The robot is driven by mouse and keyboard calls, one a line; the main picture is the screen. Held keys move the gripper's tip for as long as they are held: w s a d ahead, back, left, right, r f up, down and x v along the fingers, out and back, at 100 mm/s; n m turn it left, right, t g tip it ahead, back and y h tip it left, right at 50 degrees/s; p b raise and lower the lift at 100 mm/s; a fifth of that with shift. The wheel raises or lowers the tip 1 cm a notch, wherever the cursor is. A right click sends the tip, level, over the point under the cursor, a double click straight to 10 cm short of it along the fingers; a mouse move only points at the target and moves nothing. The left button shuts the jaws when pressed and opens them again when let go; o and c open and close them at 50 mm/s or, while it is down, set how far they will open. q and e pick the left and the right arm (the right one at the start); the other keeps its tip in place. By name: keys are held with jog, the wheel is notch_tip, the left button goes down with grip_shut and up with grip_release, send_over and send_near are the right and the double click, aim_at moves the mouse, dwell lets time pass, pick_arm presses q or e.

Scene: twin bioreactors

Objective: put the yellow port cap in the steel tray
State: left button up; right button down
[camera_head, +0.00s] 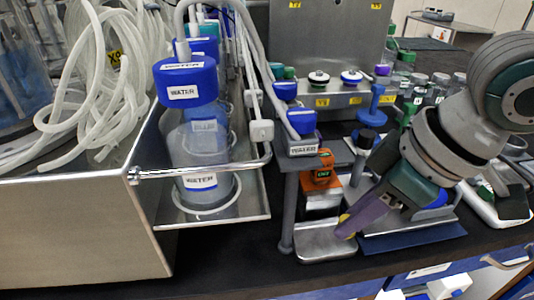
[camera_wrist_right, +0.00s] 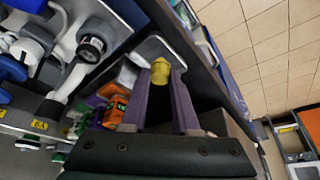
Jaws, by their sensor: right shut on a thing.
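The yellow port cap (camera_wrist_right: 160,73) sits between the two purple fingertips of my right gripper (camera_wrist_right: 161,80) in the right wrist view. In the head view a bit of the cap (camera_head: 344,217) shows at the end of the fingers of my right gripper (camera_head: 348,228); the rest is hidden by them. The right gripper is shut on the cap. The steel tray (camera_head: 313,249) is a small shallow metal tray on the dark bench, just below and left of the fingertips. I cannot tell whether the cap touches it. My left gripper is not in view.
A grey post (camera_head: 287,215) and an orange device (camera_head: 320,179) stand just behind the steel tray. A blue mat (camera_head: 410,236) lies to its right. A metal rack with blue-capped water bottles (camera_head: 190,83) is at the left. The bench front edge is close.

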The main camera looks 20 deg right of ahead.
aim_at(342, 216)
jog(key=shift+w+a, duration=0.35)
jog(key=shift+w, duration=0.25)
jog(key=shift+w+a, duration=0.3)
jog(key=shift+w, duration=0.25)
jog(key=shift+w+a+f, duration=0.1)
jog(key=shift+f+b, duration=0.35)
jog(key=shift+f, duration=1.35)
jog(key=shift+f, duration=0.1)
jog(key=c, duration=0.7)
grip_release()
jog(key=shift+o, duration=0.2)
